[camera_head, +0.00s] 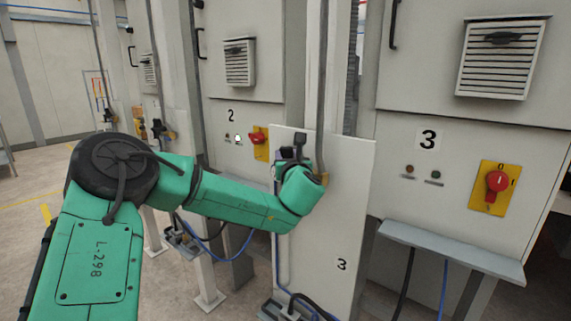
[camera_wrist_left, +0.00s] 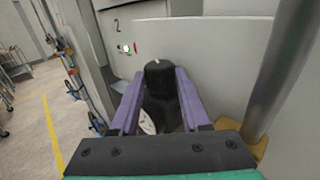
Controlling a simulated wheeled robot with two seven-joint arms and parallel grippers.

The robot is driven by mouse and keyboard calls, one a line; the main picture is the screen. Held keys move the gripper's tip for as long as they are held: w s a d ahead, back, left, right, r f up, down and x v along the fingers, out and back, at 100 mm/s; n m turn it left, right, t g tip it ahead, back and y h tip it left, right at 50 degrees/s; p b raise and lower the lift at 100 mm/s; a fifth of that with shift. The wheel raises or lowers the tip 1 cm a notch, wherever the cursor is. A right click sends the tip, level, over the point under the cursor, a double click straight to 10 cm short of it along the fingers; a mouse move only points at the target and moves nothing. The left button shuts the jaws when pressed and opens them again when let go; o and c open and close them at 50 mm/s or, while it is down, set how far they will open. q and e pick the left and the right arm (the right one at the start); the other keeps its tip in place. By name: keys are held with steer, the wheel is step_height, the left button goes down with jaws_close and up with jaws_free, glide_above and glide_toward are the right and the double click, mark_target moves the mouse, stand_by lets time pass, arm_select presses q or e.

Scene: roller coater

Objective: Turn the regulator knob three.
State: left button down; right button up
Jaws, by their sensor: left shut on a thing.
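The black regulator knob (camera_wrist_left: 159,72) has a white mark on top and sits between the two purple fingers of my left gripper (camera_wrist_left: 155,88) in the left wrist view. The fingers are closed on its sides. In the head view my left gripper (camera_head: 288,156) is at the upper left of the pale panel (camera_head: 345,210) marked 3, beside a vertical pipe. There the wrist partly hides the knob, and a dark top (camera_head: 299,139) shows above it. My right gripper is not in view.
A grey pipe (camera_head: 322,90) runs down close to the right of my left gripper. Cabinet 3 at the right has a red switch on a yellow plate (camera_head: 494,188) and a ledge (camera_head: 450,249). Cabinet 2 has another red switch (camera_head: 258,139). Open floor lies at the left.

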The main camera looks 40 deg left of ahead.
arm_select(q)
steer(key=shift+w+d+r+n+g+y, duration=0.1)
steer(key=shift+r+n+g+y, duration=0.05)
steer(key=shift+n+g+y, duration=0.4)
steer(key=shift+g, duration=0.25)
steer(key=shift+c, duration=1.9)
jaws_free()
steer(key=shift+s, duration=0.2)
steer(key=shift+b, duration=0.3)
